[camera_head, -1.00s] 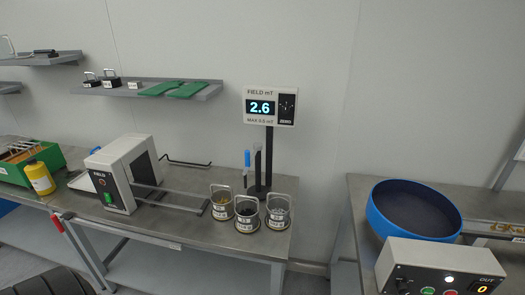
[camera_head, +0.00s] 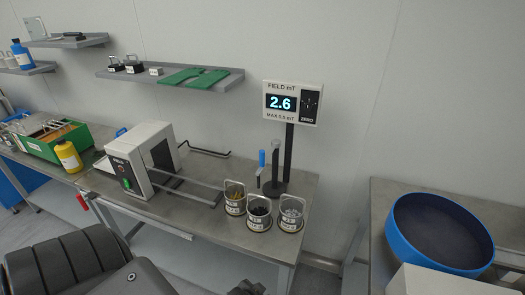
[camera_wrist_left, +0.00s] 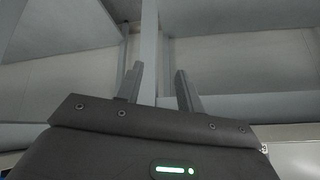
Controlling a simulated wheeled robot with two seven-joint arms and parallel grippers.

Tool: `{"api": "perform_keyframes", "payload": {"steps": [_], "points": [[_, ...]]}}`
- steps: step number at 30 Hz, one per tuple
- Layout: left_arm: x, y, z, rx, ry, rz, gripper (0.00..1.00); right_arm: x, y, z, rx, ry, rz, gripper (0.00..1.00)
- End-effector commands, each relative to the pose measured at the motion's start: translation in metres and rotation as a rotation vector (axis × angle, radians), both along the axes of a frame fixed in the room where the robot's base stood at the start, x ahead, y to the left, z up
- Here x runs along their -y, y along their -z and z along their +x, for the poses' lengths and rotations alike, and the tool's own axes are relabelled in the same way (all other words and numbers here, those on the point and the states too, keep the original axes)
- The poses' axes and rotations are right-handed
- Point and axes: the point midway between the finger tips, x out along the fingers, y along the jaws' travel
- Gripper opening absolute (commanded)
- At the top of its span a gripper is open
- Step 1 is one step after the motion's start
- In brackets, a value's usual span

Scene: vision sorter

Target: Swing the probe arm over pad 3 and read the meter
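The field meter (camera_head: 292,102) stands on a dark post on the bench at centre and reads 2.6, with "MAX 0.5 mT" under the display. A blue-handled upright piece (camera_head: 262,158), perhaps the probe arm, stands just left of the post. No numbered pad can be made out. Three round wire-handled containers, the left one (camera_head: 234,199), the middle one (camera_head: 258,214) and the right one (camera_head: 291,215), stand in front of the post. My left gripper (camera_wrist_left: 160,86) is open and empty in the left wrist view, away from these things.
A white box device (camera_head: 142,160) with metal rails sits on the bench (camera_head: 205,222), left of the containers. A yellow bottle (camera_head: 68,157) and green tray (camera_head: 55,146) are farther left. A blue round bowl (camera_head: 440,232) stands on the right bench. Shelves hang above.

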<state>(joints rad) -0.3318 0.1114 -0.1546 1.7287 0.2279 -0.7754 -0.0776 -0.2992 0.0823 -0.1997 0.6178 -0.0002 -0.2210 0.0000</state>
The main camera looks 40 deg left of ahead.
Motion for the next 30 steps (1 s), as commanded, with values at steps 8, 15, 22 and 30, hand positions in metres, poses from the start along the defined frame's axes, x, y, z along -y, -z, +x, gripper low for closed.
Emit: {"api": "perform_keyframes", "payload": {"steps": [8, 15, 22, 30], "points": [[-0.068, -0.263, 0.118, 0.638, -0.247, 0.052, 0.37, -0.002, -0.020, 0.008, 0.013, 0.000, 0.004, 0.40], [-0.112, -0.367, 0.126, 0.931, -0.415, 0.106, 0.37, -0.004, -0.023, -0.001, 0.000, 0.001, 0.005, 0.40], [-0.119, -0.379, 0.126, 0.965, -0.438, 0.115, 0.37, -0.004, -0.024, -0.002, -0.001, 0.001, 0.005, 0.40], [-0.137, -0.381, 0.159, 0.964, -0.435, 0.120, 0.37, -0.004, -0.036, -0.001, 0.000, 0.001, 0.004, 0.40]]}}
